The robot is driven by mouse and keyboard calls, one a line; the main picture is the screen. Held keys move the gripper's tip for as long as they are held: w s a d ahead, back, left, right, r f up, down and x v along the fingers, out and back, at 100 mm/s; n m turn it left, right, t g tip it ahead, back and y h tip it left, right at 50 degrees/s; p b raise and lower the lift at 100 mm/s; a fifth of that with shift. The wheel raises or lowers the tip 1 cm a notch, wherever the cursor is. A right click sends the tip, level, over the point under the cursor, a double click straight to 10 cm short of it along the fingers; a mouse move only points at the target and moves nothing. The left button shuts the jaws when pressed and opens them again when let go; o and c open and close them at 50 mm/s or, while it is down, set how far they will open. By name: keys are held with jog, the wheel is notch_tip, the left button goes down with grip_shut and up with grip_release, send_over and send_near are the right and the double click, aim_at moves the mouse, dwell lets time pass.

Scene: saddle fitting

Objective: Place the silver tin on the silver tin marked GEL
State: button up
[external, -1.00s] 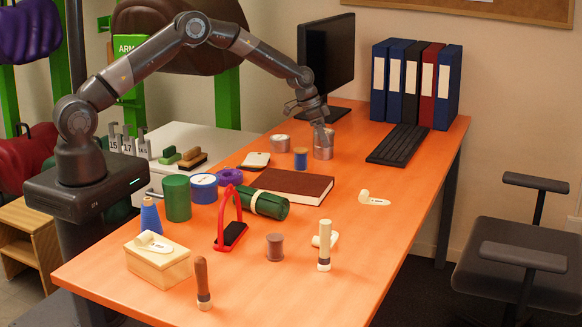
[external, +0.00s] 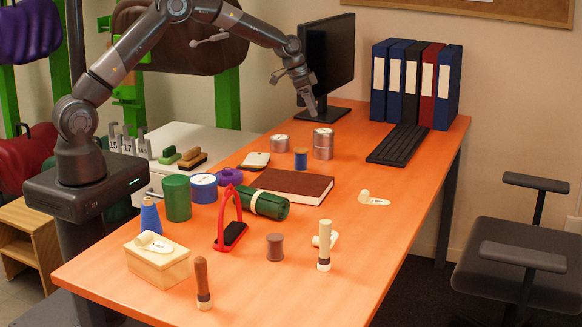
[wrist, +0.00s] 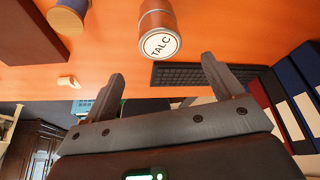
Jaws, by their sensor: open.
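Two silver tins stand one on the other beside the blue spool; the upper tin (external: 323,136) sits on the lower tin (external: 322,153), upright and roughly aligned. In the wrist view the top lid (wrist: 160,44) reads TALC. The lower tin's lid is hidden, so its marking cannot be read. Another short silver tin (external: 279,143) stands alone to the left; its lid marking is too small to read. My gripper (external: 297,92) is open and empty above the stack, apart from it. Its fingers also show in the wrist view (wrist: 162,72).
A blue spool (external: 300,158) stands close to the stack's left front. A brown book (external: 290,184) lies in front. The monitor (external: 328,60) stands behind my gripper, and the keyboard (external: 398,144) lies to the right.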

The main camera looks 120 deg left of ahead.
jog(key=w+d+r+m, duration=0.1)
jog(key=d+r, duration=0.5)
jog(key=d, duration=0.5)
jog(key=d+r+m, duration=0.1)
jog(key=d+r, duration=0.6)
jog(key=d, duration=0.5)
jog(key=w+d+r, duration=0.1)
jog(key=d+r, duration=0.5)
jog(key=d, duration=0.5)
jog(key=s+d+r+m+t, duration=0.1)
jog(key=s+d+r, duration=0.1)
jog(key=s+d, duration=0.45)
jog(key=s+d+r, duration=0.2)
jog(key=s+d, duration=0.2)
jog(key=d, duration=0.6)
jog(key=s+d+f+h, duration=0.1)
jog(key=s+d+f, duration=0.1)
jog(key=s+d, duration=0.2)
jog(key=s+d+f+m, duration=0.1)
jog(key=s+d+f, duration=0.1)
jog(key=s+d, duration=0.3)
jog(key=s, duration=0.4)
jog(key=shift+s+h, duration=0.35)
jog(key=shift+h, duration=0.05)
